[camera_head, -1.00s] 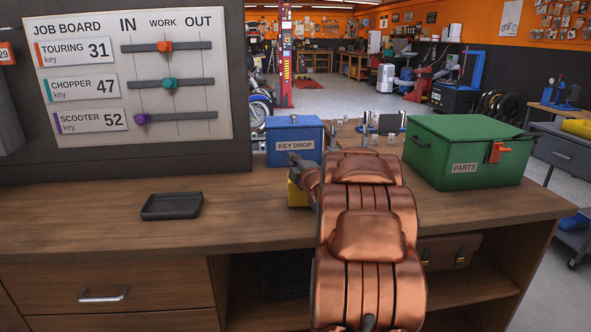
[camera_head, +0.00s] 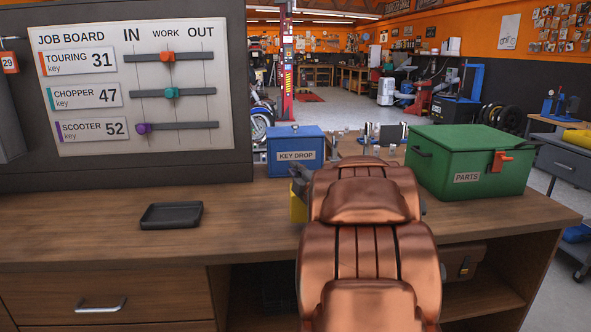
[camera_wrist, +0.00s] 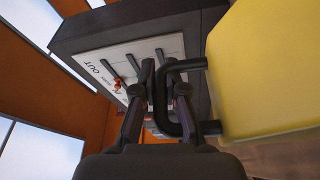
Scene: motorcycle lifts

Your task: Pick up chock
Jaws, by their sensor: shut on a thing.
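The chock is a yellow block with a black loop handle. In the wrist view, the yellow block (camera_wrist: 265,70) fills the right side, with its handle (camera_wrist: 188,128) reaching left toward my fingers. My gripper (camera_wrist: 163,85) is shut on the handle. In the head view, my copper-coloured arm hides most of the chock; only a yellow strip (camera_head: 298,210) shows left of the arm, in front of the blue box. The fingertips are hidden there, and I cannot tell whether the chock touches the bench.
The wooden bench (camera_head: 110,235) holds a black tray (camera_head: 171,215) at left, a blue KEY DROP box (camera_head: 295,152) behind the chock and a green PARTS box (camera_head: 470,160) at right. The job board (camera_head: 130,85) stands behind at left. Bench space around the tray is clear.

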